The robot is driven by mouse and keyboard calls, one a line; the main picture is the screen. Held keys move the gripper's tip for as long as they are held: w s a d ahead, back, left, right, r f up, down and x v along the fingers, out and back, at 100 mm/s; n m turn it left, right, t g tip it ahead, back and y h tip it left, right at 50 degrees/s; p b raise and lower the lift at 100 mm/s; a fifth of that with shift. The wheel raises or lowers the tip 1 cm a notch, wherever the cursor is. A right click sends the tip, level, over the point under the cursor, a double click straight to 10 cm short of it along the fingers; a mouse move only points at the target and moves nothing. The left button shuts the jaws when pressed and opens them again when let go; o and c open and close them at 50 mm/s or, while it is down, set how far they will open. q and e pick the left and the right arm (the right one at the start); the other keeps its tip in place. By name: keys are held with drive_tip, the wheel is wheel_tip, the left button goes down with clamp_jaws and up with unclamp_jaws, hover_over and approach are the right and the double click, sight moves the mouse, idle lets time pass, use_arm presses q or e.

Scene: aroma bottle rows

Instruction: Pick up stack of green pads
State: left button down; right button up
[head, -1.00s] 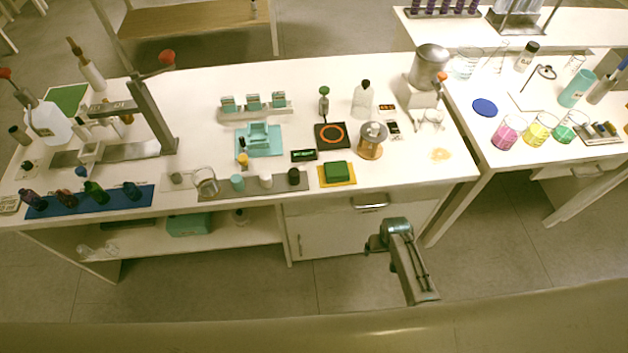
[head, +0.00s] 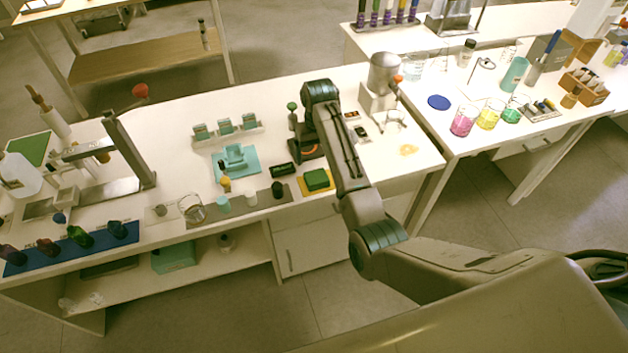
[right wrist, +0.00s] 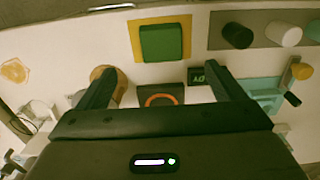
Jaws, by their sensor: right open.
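The stack of green pads (head: 317,180) is a small square green block on a yellow mat (head: 303,187) near the bench's front edge. In the right wrist view the stack (right wrist: 161,42) lies just beyond and between my right gripper's fingertips (right wrist: 160,72), on its yellow mat (right wrist: 134,40). The right gripper is open and empty, with its two dark fingers spread wide and apart from the stack. In the head view my right arm reaches over the bench and mostly hides the gripper. My left gripper is not in view.
The black hotplate with an orange ring (right wrist: 160,95) is close by, partly hidden by my arm in the head view. A small display (head: 283,169) and a grey strip with small jars (head: 237,208) are left of the stack. A teal tray (head: 250,165) stands behind them.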

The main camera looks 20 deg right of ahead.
hover_over(318, 178)
wheel_tip(318, 178, down, 4)
drive_tip(key=shift+w+d+f+p, duration=0.1)
drive_tip(key=shift+d+f+p, duration=0.05)
drive_tip(key=shift+p, duration=0.2)
drive_tip(key=shift+f, duration=0.35)
drive_tip(key=f+p, duration=0.1)
drive_tip(key=f, duration=0.1)
drive_tip(key=f+p, duration=0.1)
drive_tip(key=f, duration=0.1)
drive_tip(key=shift+a+f, duration=0.2)
drive_tip(key=shift+f, duration=0.55)
drive_tip(key=shift+c, duration=0.4)
drive_tip(key=c, duration=1)
